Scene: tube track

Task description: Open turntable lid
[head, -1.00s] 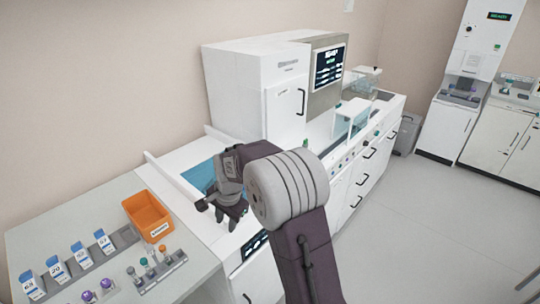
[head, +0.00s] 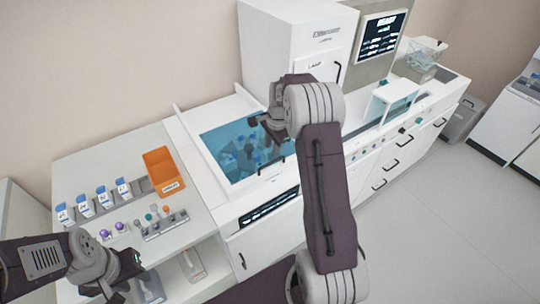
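The turntable lid (head: 225,148) is a see-through blue panel on top of the white machine, left of the tall white cabinet. It looks flat and closed, with blue and dark shapes showing through it.
The tall cabinet (head: 292,45) and a screen (head: 381,37) stand right of the lid.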

